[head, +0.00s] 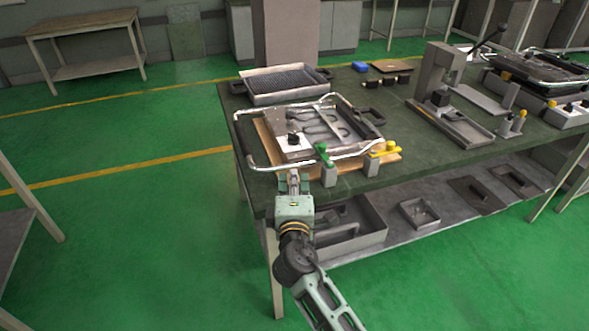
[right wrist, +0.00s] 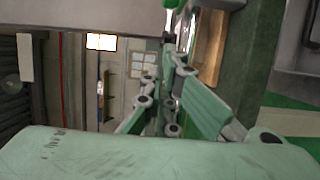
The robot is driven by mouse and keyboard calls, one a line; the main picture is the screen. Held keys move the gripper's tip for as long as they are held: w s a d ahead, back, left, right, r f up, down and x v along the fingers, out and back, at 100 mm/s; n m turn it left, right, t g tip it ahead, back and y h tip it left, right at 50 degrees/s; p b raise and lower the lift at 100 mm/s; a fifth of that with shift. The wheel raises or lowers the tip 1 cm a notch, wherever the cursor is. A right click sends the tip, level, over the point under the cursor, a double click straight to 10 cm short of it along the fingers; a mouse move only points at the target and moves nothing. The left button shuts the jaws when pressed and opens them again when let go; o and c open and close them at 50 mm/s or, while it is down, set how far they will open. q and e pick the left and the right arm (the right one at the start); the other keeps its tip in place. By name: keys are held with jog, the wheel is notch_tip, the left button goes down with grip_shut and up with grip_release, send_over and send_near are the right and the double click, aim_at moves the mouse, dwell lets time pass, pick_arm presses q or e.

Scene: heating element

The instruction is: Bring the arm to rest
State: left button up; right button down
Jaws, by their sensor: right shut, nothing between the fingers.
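My right gripper (head: 293,178) is in front of the near edge of the green-topped table (head: 400,192), its fingers pointing toward the metal mould (head: 318,124) on a wooden board (head: 268,142). Its fingers are shut and hold nothing. From the head view I cannot tell whether the fingertips touch the mould's bent metal handle bar (head: 262,168). In the right wrist view the fingers (right wrist: 174,62) are close together, with a green knob (right wrist: 172,4) beyond them. My right arm comes up from the bottom of the head view. My left gripper is not in view.
A tray of dark grains (head: 284,84) stands behind the mould. A lever press (head: 440,90) and another mould (head: 540,75) stand to the right. Grey blocks with green (head: 325,160) and yellow (head: 384,150) knobs are near my gripper. Open green floor (head: 130,230) lies left of the table.

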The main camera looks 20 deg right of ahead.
jog(key=s+d+f+m+g, duration=0.45)
jog(key=s+f, duration=0.25)
jog(key=s, duration=0.2)
jog(key=s+d+f+m+g, duration=0.3)
jog(key=s+f+m+g, duration=0.15)
jog(key=s+f, duration=0.4)
jog(key=s+a+f+m+g+y, duration=0.1)
jog(key=s+a+m+g+y, duration=0.15)
jog(key=s, duration=0.75)
jog(key=s+a+f+m+g+y, duration=0.1)
jog(key=s+a+g+y, duration=0.15)
jog(key=s, duration=0.75)
notch_tip(320, 180, down, 25)
jog(key=s+g+p, duration=0.1)
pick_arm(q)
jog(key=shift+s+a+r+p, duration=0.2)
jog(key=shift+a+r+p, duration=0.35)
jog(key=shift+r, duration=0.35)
pick_arm(e)
jog(key=s+d+f+g, duration=0.1)
jog(key=s+d+f, duration=0.2)
jog(key=s+f, duration=1.2)
jog(key=shift+s+d+f, duration=0.15)
jog(key=shift+s+f, duration=0.05)
jog(key=shift+s, duration=1)
